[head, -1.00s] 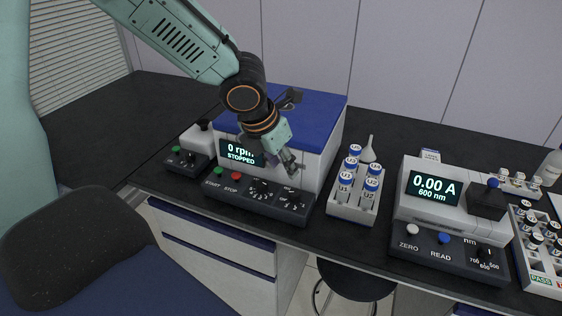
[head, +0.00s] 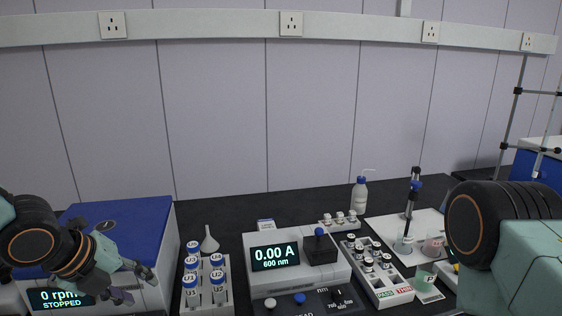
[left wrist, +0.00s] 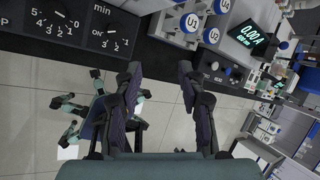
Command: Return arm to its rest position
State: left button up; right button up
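My left gripper (head: 135,284) is at the lower left of the head view, in front of the white centrifuge (head: 152,298) with a blue lid. Its display reads 0 rpm, STOPPED. In the left wrist view the two dark fingers (left wrist: 158,75) stand apart with nothing between them. Beyond them are the bench edge, a panel with knobs (left wrist: 110,25) and the floor. Part of my right arm (head: 515,250) shows at the right edge of the head view; its gripper is out of the picture.
Right of the left gripper stands a rack of blue-capped tubes (head: 205,304) with a small funnel (head: 209,240). The photometer (head: 262,282) reads 0.00 A. A vial tray (head: 391,297), a wash bottle (head: 359,196) and a probe stand (head: 398,224) are farther right.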

pick_arm(q)
jog(key=s+d+f+n+b, duration=0.25)
jog(key=f+n, duration=0.55)
jog(key=n, duration=0.4)
jog(key=s+d+f+n+b, duration=0.2)
jog(key=s+d+f+n, duration=0.15)
jog(key=f+n, duration=0.7)
jog(key=s+f+n+g+y+b, duration=0.1)
jog(key=s+f+n+g+b, duration=0.1)
jog(key=s+f, duration=0.7)
jog(key=s+a+f+n+g+y+b, duration=0.1)
jog(key=s+f+n+g+b, duration=0.2)
jog(key=s+f, duration=0.6)
jog(key=s+n, duration=0.1)
jog(key=s, duration=0.4)
jog(key=shift+a+g+y+b, duration=0.3)
jog(key=shift+y, duration=0.1)
